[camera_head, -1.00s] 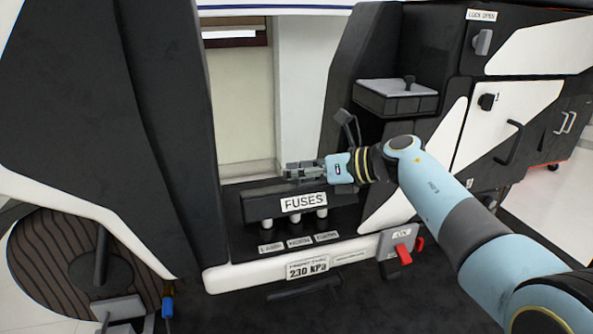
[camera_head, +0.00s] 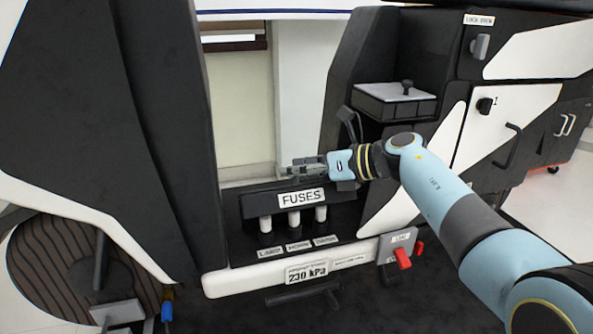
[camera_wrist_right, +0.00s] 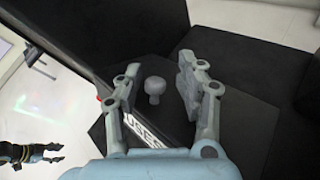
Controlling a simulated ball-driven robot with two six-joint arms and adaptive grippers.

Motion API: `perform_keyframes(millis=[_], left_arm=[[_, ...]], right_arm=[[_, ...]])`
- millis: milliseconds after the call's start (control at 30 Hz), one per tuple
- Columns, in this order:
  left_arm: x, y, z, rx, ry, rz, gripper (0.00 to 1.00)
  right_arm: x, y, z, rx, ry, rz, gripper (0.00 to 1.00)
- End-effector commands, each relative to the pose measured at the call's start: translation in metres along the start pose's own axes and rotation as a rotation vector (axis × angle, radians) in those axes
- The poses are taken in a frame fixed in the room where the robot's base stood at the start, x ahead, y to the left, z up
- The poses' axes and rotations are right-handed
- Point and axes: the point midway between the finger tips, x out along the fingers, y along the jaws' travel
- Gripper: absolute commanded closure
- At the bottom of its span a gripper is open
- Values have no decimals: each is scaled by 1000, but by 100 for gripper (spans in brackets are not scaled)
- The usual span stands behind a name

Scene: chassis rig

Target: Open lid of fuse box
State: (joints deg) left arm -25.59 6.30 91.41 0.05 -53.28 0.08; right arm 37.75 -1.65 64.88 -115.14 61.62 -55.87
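The fuse box has a black lid (camera_head: 258,205) with a white FUSES label on its front. White fuses (camera_head: 293,217) show below the lid's front edge, so it stands somewhat raised. My right gripper (camera_head: 304,167) is above the lid. In the right wrist view its fingers (camera_wrist_right: 156,84) are open, with a grey knob (camera_wrist_right: 155,87) on the lid between them. A gap shows on both sides of the knob. My left gripper is outside the head view; a dark two-pronged shape with yellow bands at the wrist view's left edge looks like it (camera_wrist_right: 46,145).
Small name plates (camera_head: 298,245) and a 230 kPa plate (camera_head: 307,271) sit below the fuses. A red switch (camera_head: 402,258) is at lower right. A black box with a grey top (camera_head: 395,92) stands behind the right arm. A dark panel (camera_head: 165,130) rises at left.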

Motion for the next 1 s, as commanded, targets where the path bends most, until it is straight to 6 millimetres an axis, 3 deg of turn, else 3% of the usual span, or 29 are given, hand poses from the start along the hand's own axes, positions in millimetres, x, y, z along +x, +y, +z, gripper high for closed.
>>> perform_keyframes(millis=[367, 800, 1000], left_arm=[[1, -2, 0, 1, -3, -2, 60], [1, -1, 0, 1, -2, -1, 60], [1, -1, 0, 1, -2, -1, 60]], right_arm=[[-7, 1, -3, 4, 2, 3, 59], [-98, 0, -3, 1, 4, 0, 59], [-118, 0, -3, 4, 2, 0, 59]])
